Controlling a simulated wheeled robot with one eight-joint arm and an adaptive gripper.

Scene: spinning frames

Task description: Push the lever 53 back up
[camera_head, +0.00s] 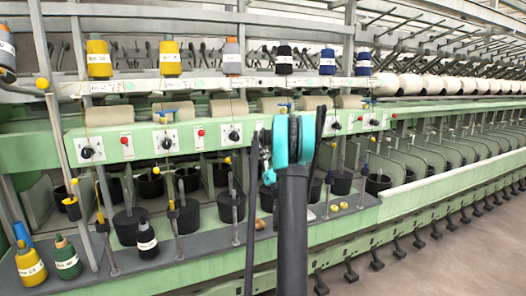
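A row of black foot levers (350,272) sticks out below the green lower rail, running from the bottom middle to the far right. Their number marks cannot be read, so I cannot tell which one is lever 53, nor clearly which are up or down. My dark arm with its teal joint (292,140) rises in the middle of the view and covers part of the machine. I cannot make out my gripper's fingers, and no contact with a lever shows.
The green spinning frame (200,142) fills the view, with knobs and red buttons on its panel. Yellow, grey and blue bobbins (170,58) stand along the top. Black cans (231,206) and loose bobbins (67,258) stand on the grey shelf. Bare floor (450,265) lies at the lower right.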

